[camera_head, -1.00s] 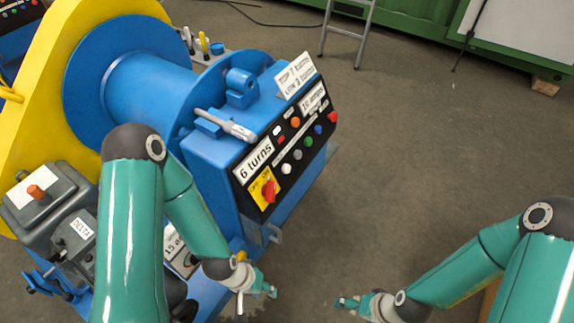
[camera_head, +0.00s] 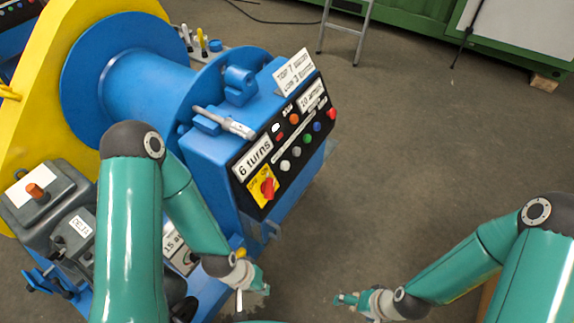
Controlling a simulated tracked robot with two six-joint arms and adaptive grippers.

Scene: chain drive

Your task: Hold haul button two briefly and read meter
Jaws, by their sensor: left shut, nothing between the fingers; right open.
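The black control panel (camera_head: 263,186) on the blue winch housing faces me, tilted. It carries a row of round buttons: white (camera_head: 285,166), grey (camera_head: 296,152), green (camera_head: 307,139), blue (camera_head: 317,127) and red (camera_head: 332,114). I cannot tell which is haul button two. A "6 turns" label (camera_head: 252,157) and a "10 amps" label (camera_head: 311,95) sit on the panel. A meter face (camera_head: 186,259) shows partly behind my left arm; its reading is hidden. My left gripper (camera_head: 262,289) is shut and empty, below the panel. My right gripper (camera_head: 340,299) is open and empty over the floor.
A red rotary switch (camera_head: 268,187) on a yellow plate is at the panel's lower left. A white sign (camera_head: 294,73) stands on top of the housing. The blue drum (camera_head: 145,85) is at left. Open floor (camera_head: 425,150) lies to the right.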

